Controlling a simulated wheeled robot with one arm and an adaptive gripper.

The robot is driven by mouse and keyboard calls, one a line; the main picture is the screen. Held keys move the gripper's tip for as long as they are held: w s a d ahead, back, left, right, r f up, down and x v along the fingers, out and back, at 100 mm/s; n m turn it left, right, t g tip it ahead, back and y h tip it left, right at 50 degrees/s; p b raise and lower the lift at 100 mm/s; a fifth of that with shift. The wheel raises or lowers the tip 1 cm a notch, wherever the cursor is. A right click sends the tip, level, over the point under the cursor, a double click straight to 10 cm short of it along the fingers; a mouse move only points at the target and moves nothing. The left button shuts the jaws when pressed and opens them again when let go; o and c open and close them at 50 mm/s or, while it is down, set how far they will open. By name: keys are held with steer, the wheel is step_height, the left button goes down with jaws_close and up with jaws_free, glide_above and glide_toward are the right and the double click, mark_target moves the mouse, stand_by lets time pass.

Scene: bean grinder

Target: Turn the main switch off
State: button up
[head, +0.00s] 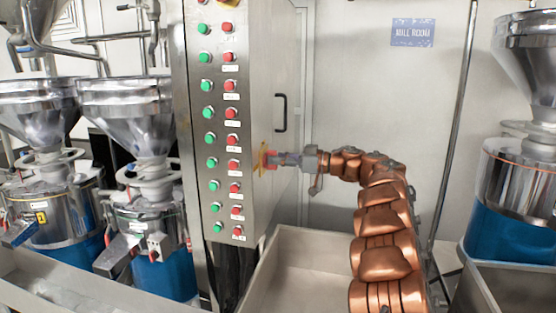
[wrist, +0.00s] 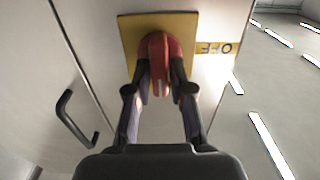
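The main switch is a red rotary knob (wrist: 160,47) on a yellow plate (wrist: 129,32), mounted on the side of the steel control cabinet. In the head view the yellow plate (head: 262,158) shows edge-on, with the red knob (head: 271,160) at my fingertips. My gripper (wrist: 160,72) has one finger on each side of the knob's raised handle and looks shut on it. The handle lies upright in the wrist view. An "OFF" label (wrist: 216,48) appears upside down, to the right of the plate. My gripper (head: 280,160) reaches the switch from the right.
The cabinet front carries rows of green and red buttons (head: 231,113). A black door handle (head: 281,112) is above the switch in the head view. Steel hoppers (head: 125,105) stand left, another (head: 528,60) right. A pale trough (head: 310,265) lies below my arm.

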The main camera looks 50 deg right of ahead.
jaws_close()
steer(key=shift+n, duration=0.3)
steer(key=n+b, duration=0.4)
steer(key=f+n+b, duration=0.1)
steer(key=n+b, duration=0.3)
steer(key=n, duration=0.1)
steer(key=n+b, duration=0.4)
steer(key=shift+s+a+f+n, duration=0.2)
steer(key=shift+a+n, duration=0.1)
steer(key=shift+a, duration=0.1)
steer(key=shift+n+b, duration=1.3)
steer(key=shift+n, duration=0.6)
steer(key=shift+r, duration=0.1)
